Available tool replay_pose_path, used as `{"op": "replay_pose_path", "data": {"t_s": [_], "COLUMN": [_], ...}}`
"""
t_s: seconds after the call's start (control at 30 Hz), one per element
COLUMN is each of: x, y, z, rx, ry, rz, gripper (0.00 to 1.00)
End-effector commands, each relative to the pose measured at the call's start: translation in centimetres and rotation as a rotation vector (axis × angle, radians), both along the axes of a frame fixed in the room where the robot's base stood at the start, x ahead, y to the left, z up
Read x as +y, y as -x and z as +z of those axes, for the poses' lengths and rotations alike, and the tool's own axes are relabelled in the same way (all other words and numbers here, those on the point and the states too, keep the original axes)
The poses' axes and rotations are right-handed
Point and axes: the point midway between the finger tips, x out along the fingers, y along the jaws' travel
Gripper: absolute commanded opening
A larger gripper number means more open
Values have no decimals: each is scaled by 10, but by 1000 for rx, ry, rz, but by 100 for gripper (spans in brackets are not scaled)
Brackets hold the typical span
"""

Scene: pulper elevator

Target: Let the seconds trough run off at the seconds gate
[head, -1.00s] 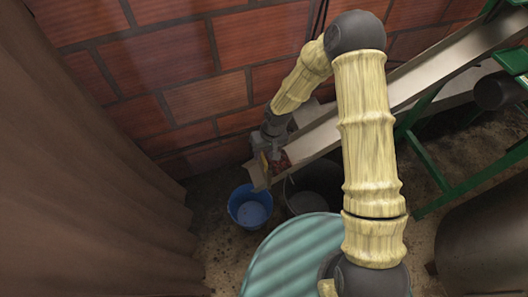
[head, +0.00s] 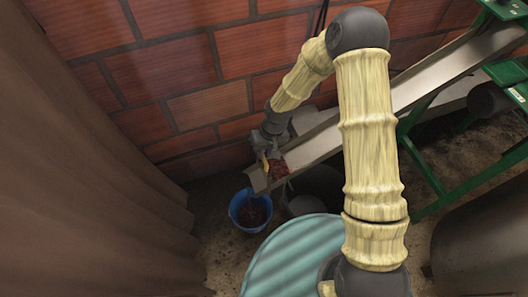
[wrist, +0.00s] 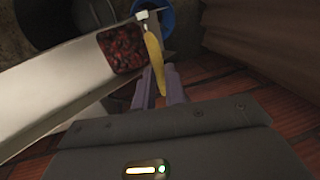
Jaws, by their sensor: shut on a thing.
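The seconds trough (head: 425,85) is a pale metal chute sloping down from the upper right. Dark red cherries (head: 278,168) lie near its low end; they also show in the wrist view (wrist: 122,49). At that end is the seconds gate with a yellow handle (wrist: 154,62) and a small white piece at its far tip. My gripper (wrist: 160,88) is shut on the yellow handle; in the head view my gripper (head: 266,153) is at the trough's low end. A blue bucket (head: 234,214) stands below the trough mouth with dark red contents. The gate plate itself is hard to make out.
A teal ribbed drum lid (head: 295,260) is in front. A dark tub (head: 318,182) stands under the trough. A green frame (head: 430,160) stands at right. A brick wall (head: 200,105) is behind, and a brown curtain (head: 80,180) hangs at left.

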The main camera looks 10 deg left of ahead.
Motion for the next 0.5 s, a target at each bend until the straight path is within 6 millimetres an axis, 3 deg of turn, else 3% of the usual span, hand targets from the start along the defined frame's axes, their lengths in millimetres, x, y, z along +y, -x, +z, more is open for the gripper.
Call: {"op": "replay_pose_path", "data": {"t_s": [0.27, 0.3, 0.4, 0.5], "x": [0, 0, 0, 0], "y": [0, 0, 0, 0], "z": [1, 1, 1, 1], "rx": [0, 0, 0, 0], "ry": [0, 0, 0, 0], "rz": [0, 0, 0, 0], "gripper": [0, 14, 34, 34]}}
